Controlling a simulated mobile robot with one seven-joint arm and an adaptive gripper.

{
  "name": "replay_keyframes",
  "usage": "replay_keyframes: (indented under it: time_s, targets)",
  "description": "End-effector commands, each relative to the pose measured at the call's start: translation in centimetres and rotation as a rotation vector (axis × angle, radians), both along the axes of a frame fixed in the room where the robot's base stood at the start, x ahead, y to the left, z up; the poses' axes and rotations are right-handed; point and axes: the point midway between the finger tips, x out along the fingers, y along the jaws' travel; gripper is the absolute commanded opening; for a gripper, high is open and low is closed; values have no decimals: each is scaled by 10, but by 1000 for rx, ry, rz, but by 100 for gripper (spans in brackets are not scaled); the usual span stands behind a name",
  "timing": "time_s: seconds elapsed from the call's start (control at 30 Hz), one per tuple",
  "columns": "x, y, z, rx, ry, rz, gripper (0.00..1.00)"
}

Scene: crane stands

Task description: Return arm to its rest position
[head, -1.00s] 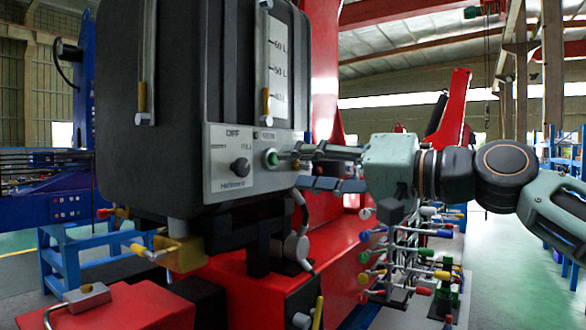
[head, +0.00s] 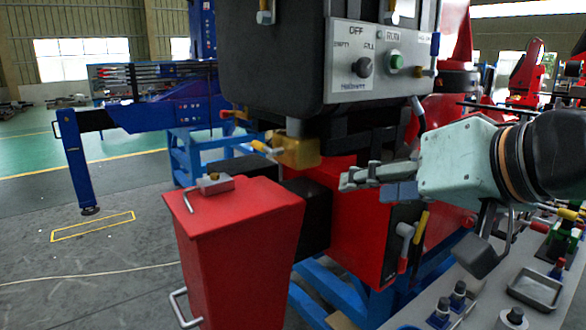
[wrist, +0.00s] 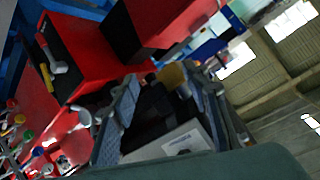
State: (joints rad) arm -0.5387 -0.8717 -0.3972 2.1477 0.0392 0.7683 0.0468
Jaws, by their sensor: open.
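My gripper (head: 378,183) is open and empty in the head view. It is at the end of my arm, which comes in from the right. It hangs below and in front of the control panel (head: 378,95), apart from it. The panel has a black knob and a green button (head: 396,61). In the wrist view my gripper (wrist: 160,95) shows its two fingers spread apart, with black parts and a pale panel seen between them.
A red box with a metal handle (head: 238,240) stands at the front left. A brass fitting (head: 297,152) sits below the black tank (head: 275,60). Levers and a grey tray (head: 535,290) lie at the lower right. Open floor is at the left.

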Motion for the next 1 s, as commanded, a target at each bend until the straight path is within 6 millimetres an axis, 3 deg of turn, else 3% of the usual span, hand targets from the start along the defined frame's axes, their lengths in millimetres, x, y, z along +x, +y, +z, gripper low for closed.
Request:
replay_keyframes:
  time_s: [0.03, 0.2, 0.4, 0.57, 0.6, 1.0]
  targets:
    - [-4, 2, -25, -56, 44, -22, 42]
    - [-23, 2, -106, -226, 202, -69, 42]
    - [-49, -11, -184, -365, 382, -119, 42]
    - [-75, -25, -235, -447, 521, -153, 42]
    - [-73, -23, -213, -443, 507, -148, 42]
    - [-72, -22, -121, -439, 502, -145, 42]
